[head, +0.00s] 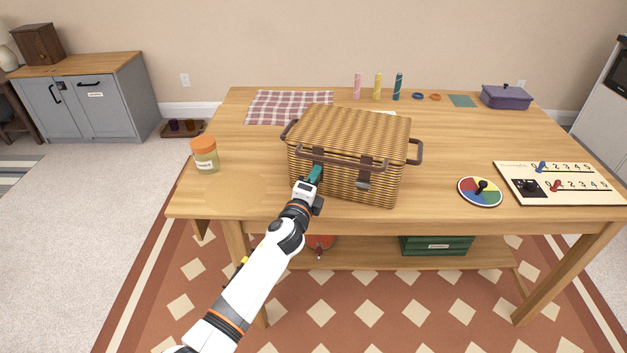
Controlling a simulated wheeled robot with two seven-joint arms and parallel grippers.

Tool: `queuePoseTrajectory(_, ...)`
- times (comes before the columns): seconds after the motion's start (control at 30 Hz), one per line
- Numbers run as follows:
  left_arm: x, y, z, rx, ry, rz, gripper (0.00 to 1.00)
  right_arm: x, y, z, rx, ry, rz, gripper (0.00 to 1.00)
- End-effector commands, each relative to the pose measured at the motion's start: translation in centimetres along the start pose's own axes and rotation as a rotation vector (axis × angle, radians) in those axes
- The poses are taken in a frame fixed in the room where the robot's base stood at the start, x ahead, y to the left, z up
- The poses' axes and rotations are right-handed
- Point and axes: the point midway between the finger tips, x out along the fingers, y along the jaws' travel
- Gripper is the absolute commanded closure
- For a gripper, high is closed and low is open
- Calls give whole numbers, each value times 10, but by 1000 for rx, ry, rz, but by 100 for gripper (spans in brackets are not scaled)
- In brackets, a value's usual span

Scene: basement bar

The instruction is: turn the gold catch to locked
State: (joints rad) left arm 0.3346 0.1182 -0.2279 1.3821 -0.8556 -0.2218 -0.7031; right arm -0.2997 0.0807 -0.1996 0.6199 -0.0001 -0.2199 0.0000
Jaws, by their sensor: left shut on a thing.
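A closed wicker basket (340,130) with brown handles stands on the wooden table. Two dark straps show on its front: a left strap (318,153) and a right strap with a greyish fitting (363,181). My left gripper (316,174) is at the lower end of the left strap, against the basket's front. Its teal fingertips are shut on a small part there, which they hide. No gold colour is clear at this size, so I cannot tell which way the catch is turned. My right gripper is not in view.
A jar with an orange lid (204,155) stands left of the basket. A colour wheel (480,191) and a number board (560,184) lie to the right. A checked cloth (288,106) and a purple box (506,97) are behind. The table's front left is clear.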

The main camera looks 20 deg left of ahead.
Motion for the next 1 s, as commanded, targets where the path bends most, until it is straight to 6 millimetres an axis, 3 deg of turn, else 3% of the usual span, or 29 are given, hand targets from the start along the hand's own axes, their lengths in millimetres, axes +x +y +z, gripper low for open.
queuePoseTrajectory(0.1, 0, -2, 0, 3, -1, -3, 86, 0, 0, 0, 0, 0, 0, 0)
queuePoseTrajectory(0.13, 0, -2, 0, 3, -1, -3, 60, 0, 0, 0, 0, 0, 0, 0)
queuePoseTrajectory(0.27, 0, -1, 0, 2, -1, -2, 42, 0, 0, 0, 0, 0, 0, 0)
queuePoseTrajectory(0.63, -7, 0, 0, 1, -1, -1, 42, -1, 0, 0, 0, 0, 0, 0)
queuePoseTrajectory(1.0, -80, -2, 1, 0, -2, -3, 42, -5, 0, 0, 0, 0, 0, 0)
